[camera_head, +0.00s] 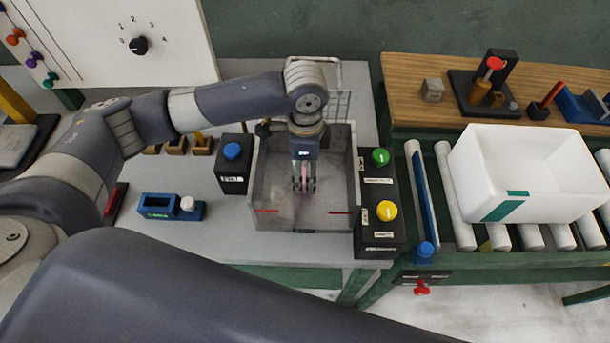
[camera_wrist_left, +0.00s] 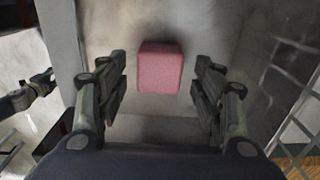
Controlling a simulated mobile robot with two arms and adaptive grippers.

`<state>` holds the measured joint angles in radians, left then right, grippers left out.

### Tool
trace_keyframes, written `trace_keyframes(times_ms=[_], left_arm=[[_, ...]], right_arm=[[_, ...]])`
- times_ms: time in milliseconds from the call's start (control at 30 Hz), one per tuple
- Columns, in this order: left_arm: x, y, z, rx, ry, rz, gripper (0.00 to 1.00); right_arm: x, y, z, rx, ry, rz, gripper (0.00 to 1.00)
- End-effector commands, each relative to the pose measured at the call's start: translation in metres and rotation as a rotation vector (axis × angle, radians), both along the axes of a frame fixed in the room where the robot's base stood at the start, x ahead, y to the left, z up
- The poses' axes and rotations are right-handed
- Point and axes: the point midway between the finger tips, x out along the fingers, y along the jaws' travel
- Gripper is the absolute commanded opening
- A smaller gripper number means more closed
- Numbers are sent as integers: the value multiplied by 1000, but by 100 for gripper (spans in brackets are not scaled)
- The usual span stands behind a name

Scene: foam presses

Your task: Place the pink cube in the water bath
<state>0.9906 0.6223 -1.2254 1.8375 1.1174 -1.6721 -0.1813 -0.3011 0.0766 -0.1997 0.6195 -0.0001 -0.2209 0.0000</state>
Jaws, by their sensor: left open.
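The water bath (camera_head: 262,213) is a grey open metal tank on the table, with red marks on its front wall. My left gripper (camera_head: 303,186) points down inside it, fingers apart. The pink cube (camera_wrist_left: 160,67) is in front of the open fingers in the left wrist view, with a visible gap on each side. In the head view only a sliver of pink shows between the fingers. I cannot tell whether the cube rests on the tank floor. My right gripper is not in view.
A box with a blue button (camera_head: 232,151) stands left of the bath. Boxes with green (camera_head: 380,157) and yellow (camera_head: 386,210) buttons stand right. A wire rack (camera_head: 335,82) is behind it. A white bin (camera_head: 524,176) sits on rollers at the right.

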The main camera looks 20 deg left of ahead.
Motion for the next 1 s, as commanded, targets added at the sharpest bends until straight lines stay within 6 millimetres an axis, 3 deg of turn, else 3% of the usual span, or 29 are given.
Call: trace_keyframes(times_ms=[200,400,600,1000], left_arm=[[1,-1,48,-2,-6,-1,61],[1,-1,78,-1,-2,-1,61],[0,0,88,0,0,0,61],[0,0,88,0,1,0,61]], right_arm=[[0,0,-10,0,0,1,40],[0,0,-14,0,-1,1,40],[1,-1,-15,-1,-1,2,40],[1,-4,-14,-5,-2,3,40]])
